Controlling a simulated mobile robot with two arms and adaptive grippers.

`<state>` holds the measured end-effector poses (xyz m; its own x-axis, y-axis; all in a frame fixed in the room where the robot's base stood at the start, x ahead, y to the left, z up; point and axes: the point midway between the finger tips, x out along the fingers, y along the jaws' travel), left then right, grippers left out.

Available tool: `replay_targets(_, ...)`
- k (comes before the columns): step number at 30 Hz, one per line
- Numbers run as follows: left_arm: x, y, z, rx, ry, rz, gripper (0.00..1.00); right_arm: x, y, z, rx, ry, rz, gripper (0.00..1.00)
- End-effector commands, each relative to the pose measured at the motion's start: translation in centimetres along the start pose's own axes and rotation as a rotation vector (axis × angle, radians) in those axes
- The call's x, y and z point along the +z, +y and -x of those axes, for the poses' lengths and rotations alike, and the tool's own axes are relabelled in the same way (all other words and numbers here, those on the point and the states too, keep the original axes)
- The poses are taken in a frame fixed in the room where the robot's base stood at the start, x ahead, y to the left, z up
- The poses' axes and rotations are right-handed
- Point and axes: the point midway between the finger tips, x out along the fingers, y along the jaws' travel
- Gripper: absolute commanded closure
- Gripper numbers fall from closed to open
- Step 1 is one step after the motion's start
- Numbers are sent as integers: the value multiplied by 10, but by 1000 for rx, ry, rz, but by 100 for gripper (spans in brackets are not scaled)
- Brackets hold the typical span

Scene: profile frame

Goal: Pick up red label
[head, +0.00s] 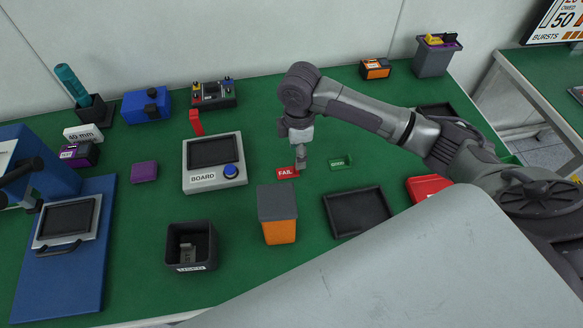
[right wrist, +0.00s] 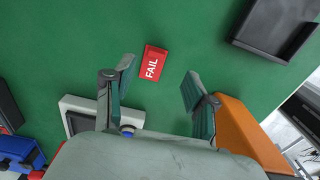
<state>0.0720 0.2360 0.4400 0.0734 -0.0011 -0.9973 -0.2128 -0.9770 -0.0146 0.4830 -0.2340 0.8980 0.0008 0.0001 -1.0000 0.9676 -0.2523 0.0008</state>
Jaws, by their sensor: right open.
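The red label (head: 284,172) is a small flat red piece marked FAIL, lying on the green table between the board device and a small green label. In the right wrist view the red label (right wrist: 152,63) lies beyond the fingertips, between their lines and nearer the left finger. My right gripper (head: 301,162) points down just beside the label's right end in the head view. In the right wrist view the right gripper (right wrist: 158,82) is open with nothing between its fingers. My left gripper is not in view.
An orange box with a grey top (head: 280,230) stands in front of the label. The BOARD device (head: 201,181) is to the left. A green label (head: 340,162) and a black tray (head: 357,231) are to the right. A dark bin (head: 172,240) stands front left.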

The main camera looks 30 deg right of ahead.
Motion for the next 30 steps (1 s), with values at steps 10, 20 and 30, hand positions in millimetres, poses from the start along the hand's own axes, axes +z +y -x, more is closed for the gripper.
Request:
replay_targets(10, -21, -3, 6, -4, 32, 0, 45, 1, 1, -32, -3, -1, -1, 44)
replay_targets(20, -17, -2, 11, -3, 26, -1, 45, 2, 3, -68, 2, 0, 1, 44)
replay_targets(30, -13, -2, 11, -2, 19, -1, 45, 2, 3, -68, 2, 0, 1, 67)
